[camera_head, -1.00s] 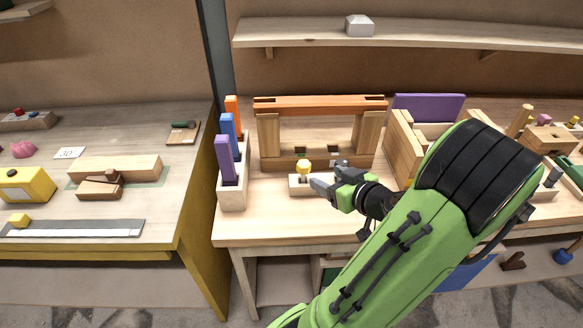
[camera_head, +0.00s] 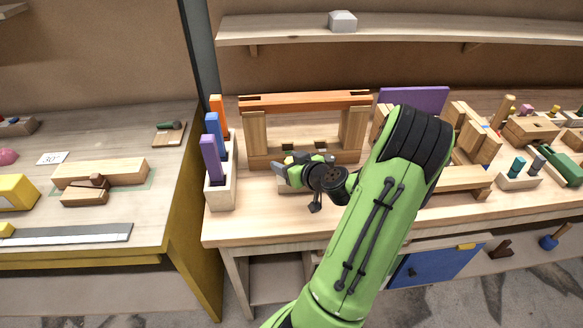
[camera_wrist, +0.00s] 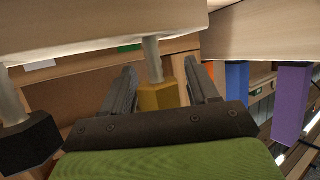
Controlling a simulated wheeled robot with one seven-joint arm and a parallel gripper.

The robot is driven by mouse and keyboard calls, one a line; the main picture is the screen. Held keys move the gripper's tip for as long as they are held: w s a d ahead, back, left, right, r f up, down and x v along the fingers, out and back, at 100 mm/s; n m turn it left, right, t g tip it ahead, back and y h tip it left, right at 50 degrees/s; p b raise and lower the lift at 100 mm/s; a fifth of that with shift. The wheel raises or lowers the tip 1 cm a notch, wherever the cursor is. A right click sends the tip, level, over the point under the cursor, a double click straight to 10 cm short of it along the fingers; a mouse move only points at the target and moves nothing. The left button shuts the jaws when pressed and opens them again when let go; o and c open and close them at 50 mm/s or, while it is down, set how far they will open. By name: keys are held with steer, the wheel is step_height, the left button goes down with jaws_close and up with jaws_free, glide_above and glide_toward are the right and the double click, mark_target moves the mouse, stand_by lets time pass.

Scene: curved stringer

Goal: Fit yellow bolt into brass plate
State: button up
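The yellow bolt (camera_wrist: 158,96) shows in the wrist view with a grey shank and a yellow head. Its shank runs into a pale wooden block (camera_wrist: 80,25). My gripper (camera_wrist: 162,82) has its two fingers apart, one on each side of the yellow head, with a gap showing at the right finger. I cannot tell whether the left finger touches it. In the head view my gripper (camera_head: 283,171) is over the small block (camera_head: 287,187) and hides the bolt. I cannot pick out the brass plate in either view.
A black-headed bolt (camera_wrist: 30,140) is beside the yellow one. A wooden frame with an orange top beam (camera_head: 305,102) stands behind my gripper. A rack (camera_head: 221,190) with purple, blue and orange pieces stands left. A purple panel (camera_head: 414,99) and wooden blocks are right.

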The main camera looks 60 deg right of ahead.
steer(key=c, duration=1)
